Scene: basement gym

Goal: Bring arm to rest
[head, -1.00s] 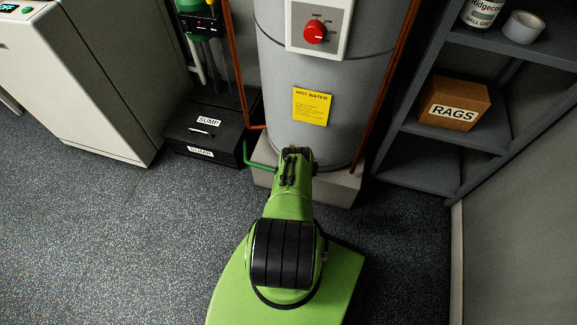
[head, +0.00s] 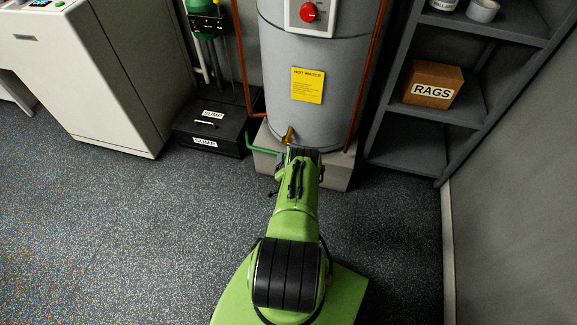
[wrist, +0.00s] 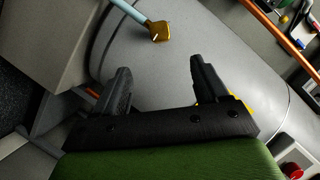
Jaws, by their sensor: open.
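My gripper (wrist: 160,88) shows in the wrist view with its two black fingers spread apart and nothing between them. Beyond the fingers is the grey hot water tank (wrist: 150,60), which also stands ahead in the head view (head: 350,110). A brass fitting (wrist: 159,31) on the tank lies just past the fingertips, apart from them; the brass also shows in the head view (head: 289,136). In the head view my green arm reaches forward toward the tank's base, and its own links hide the gripper's fingers.
A black sump box (head: 210,133) stands left of the tank, beside a white cabinet (head: 105,90). A dark shelf (head: 405,150) with a rags box (head: 433,83) stands on the right by the wall. Copper pipes (head: 368,75) flank the tank. The speckled floor at left is clear.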

